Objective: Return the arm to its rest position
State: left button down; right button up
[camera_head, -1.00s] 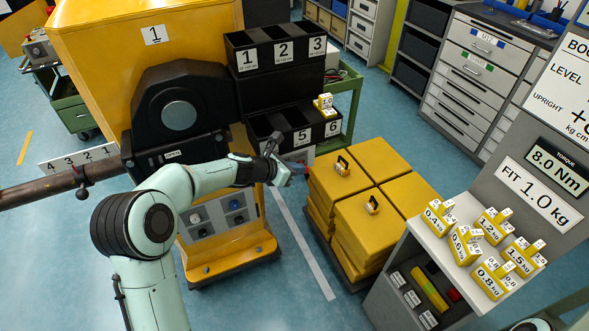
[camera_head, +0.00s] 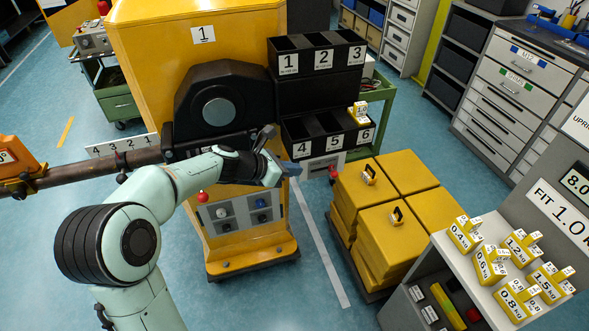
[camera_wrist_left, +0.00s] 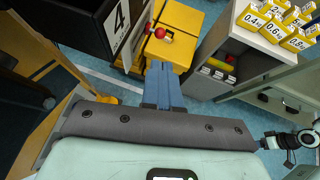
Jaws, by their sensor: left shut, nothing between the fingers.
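My left arm reaches in from the left in the head view. Its gripper (camera_head: 292,168) is in front of the lower black bins, just below the bin marked 4 (camera_head: 302,149). The blue fingers (camera_wrist_left: 163,84) are pressed together with nothing between them in the left wrist view. The fingertips are apart from the yellow stacked blocks (camera_head: 392,233). A red ball (camera_head: 333,171) shows to the right of the fingertips and also beyond them in the wrist view (camera_wrist_left: 160,33). My right gripper is not seen.
The yellow machine (camera_head: 150,80) and its horizontal bar (camera_head: 95,172) stand behind my arm. A grey stand (camera_head: 468,258) holds several yellow weights at the right. Blue floor (camera_head: 285,300) is open between machine and blocks.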

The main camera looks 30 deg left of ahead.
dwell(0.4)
pick_arm(q)
jog(key=s+d+f+m+g+y, duration=0.1)
jog(key=s+d+f+m+g, duration=0.2)
jog(key=f, duration=0.7)
jog(key=s+d+f+m+g, duration=0.2)
jog(key=s+f+m, duration=0.3)
jog(key=f, duration=0.5)
jog(key=s+d+f+m+g+y, duration=0.1)
jog(key=s+d+f+m+g, duration=0.2)
jog(key=f, duration=0.7)
jog(key=s+d+f+m+g, duration=0.1)
jog(key=s+d+f+m, duration=0.4)
jog(key=s, duration=0.4)
jog(key=s+d+f+m+g, duration=0.1)
jog(key=s+d+f+m, duration=0.4)
jog(key=s+m, duration=0.5)
notch_tip(320, 180, down, 2)
jog(key=shift+s+d+f+m+g+h, duration=0.1)
jog(key=shift+s+d+m+g+h, duration=0.2)
jog(key=shift+g, duration=0.1)
jog(key=shift+s, duration=0.1)
